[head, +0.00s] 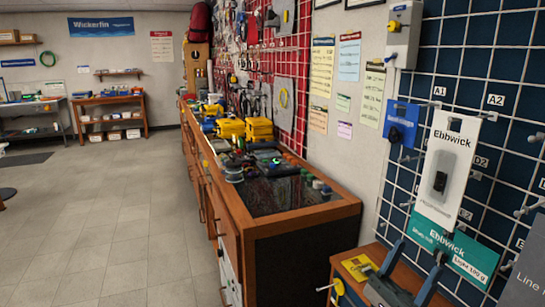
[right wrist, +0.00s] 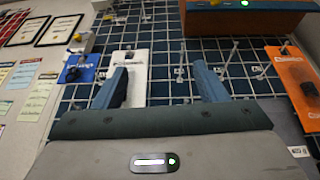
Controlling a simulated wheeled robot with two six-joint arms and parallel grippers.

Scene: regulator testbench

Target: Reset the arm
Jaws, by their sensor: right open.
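My right gripper (head: 414,262) is at the lower right of the head view, low in front of the blue panel with the white grid. Its two blue fingers stand apart with nothing between them. In the right wrist view the right gripper (right wrist: 162,85) also shows open and empty, facing the grid. A white Ebbwick card (head: 448,165) with a small black device hangs on the grid above the gripper. In the wrist view the white card (right wrist: 128,75) is partly hidden by the left-hand finger. My left gripper is not in view.
A blue card (head: 402,124) and a teal Ebbwick sign (head: 455,247) are on the grid. An orange card (right wrist: 296,80) hangs at the right of the wrist view. A long wooden workbench (head: 240,235) with tools stands left of the gripper. The grey floor (head: 110,215) is open farther left.

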